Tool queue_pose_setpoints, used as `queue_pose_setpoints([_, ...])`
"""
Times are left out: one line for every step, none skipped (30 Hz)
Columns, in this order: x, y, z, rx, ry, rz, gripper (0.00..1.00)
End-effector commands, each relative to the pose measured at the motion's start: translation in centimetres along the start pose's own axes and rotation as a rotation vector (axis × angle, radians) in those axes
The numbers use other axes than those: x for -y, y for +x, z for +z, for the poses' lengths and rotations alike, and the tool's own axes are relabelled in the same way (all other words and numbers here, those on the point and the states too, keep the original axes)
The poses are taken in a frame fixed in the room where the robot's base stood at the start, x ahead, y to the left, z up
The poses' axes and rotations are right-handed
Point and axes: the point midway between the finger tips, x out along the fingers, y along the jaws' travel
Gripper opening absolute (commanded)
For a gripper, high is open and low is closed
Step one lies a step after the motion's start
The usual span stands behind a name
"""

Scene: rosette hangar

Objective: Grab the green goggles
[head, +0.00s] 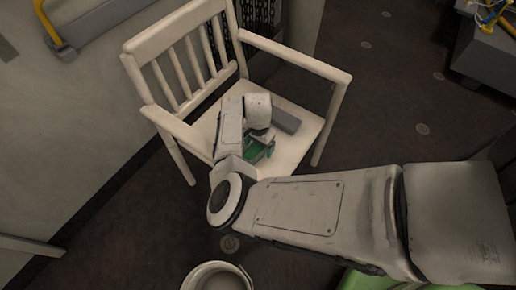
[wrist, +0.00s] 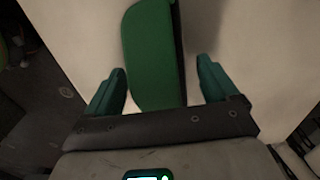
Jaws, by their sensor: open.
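The green goggles (wrist: 152,55) lie on the seat of a white wooden chair (head: 300,148). My gripper (wrist: 160,88) is open, with one teal finger on each side of the green shape. The left finger is closer to it than the right. I cannot tell whether either finger touches it. In the head view my gripper (head: 258,150) is over the seat, and my arm hides most of the goggles.
A grey block (head: 286,121) lies on the seat behind my gripper. The chair has armrests (head: 295,55) on both sides and a slatted back. A white bucket (head: 218,268) stands on the floor at the bottom.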

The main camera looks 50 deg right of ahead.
Motion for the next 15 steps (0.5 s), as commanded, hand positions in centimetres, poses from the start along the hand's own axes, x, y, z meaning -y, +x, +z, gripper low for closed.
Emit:
queue_pose_setpoints([-0.07,0.74,-0.03,0.002,0.002,0.001,0.87])
queue_pose_setpoints([-0.07,0.92,-0.05,0.001,0.002,0.001,0.87])
queue_pose_setpoints([-0.05,1.08,-0.07,0.000,0.002,0.000,0.87])
queue_pose_setpoints([-0.04,1.15,-0.07,0.000,0.002,0.000,0.87])
queue_pose_setpoints([-0.03,1.18,-0.06,0.000,0.001,0.000,0.87])
queue_pose_setpoints([-0.03,1.18,-0.06,0.000,0.001,0.000,0.87])
queue_pose_setpoints([-0.03,1.16,-0.06,0.000,0.001,0.000,0.87])
queue_pose_setpoints([-0.04,1.15,-0.06,0.000,0.001,0.000,0.87])
queue_pose_setpoints([-0.04,1.14,-0.06,-0.001,0.001,0.000,0.87])
queue_pose_setpoints([-0.04,1.14,-0.06,0.000,0.001,0.000,0.87])
queue_pose_setpoints([-0.04,1.13,-0.06,-0.001,0.001,0.000,0.87])
queue_pose_setpoints([-0.04,1.13,-0.06,0.000,0.001,0.000,0.83])
queue_pose_setpoints([-0.05,1.13,-0.06,-0.001,0.001,0.000,0.81])
queue_pose_setpoints([-0.05,1.13,-0.06,-0.001,0.001,0.000,0.78])
queue_pose_setpoints([-0.05,1.13,-0.06,-0.001,0.001,0.000,0.74])
